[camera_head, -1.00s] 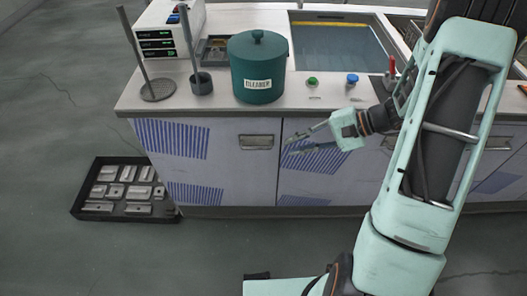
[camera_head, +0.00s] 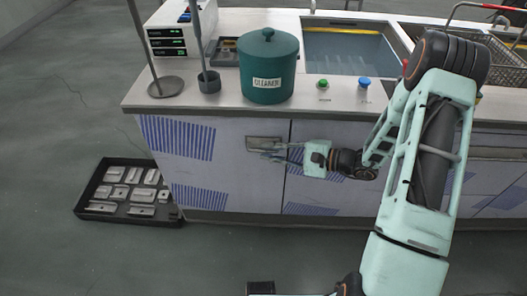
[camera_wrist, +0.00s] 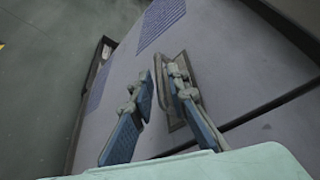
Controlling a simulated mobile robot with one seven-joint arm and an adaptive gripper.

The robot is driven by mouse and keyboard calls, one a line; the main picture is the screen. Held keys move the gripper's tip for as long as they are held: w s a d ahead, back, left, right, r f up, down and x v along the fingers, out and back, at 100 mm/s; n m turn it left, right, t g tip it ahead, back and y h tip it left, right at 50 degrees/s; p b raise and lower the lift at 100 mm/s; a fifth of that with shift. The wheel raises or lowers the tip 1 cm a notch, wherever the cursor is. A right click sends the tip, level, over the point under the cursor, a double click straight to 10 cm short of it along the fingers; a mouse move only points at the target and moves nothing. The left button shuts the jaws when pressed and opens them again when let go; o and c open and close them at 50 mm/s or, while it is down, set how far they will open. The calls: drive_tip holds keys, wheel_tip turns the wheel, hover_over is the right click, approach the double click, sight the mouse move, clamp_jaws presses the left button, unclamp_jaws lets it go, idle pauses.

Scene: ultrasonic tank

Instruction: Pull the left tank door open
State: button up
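The left tank door (camera_head: 225,178) is a grey panel with blue striped patches and looks closed. Its recessed metal handle (camera_head: 264,143) is at the upper right of the panel. In the wrist view the handle (camera_wrist: 183,100) is partly hidden behind my right finger. My gripper (camera_head: 265,151) is at the handle's lower edge, reaching in from the right.
A teal cleaner pot (camera_head: 268,62), a stand (camera_head: 166,87) and green and blue buttons (camera_head: 364,82) are on the counter (camera_head: 430,112). A black tray (camera_head: 97,207) of metal parts lies on the floor at the left. The floor before the door is clear.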

drive_tip(key=shift+x, duration=1.1)
clamp_jaws()
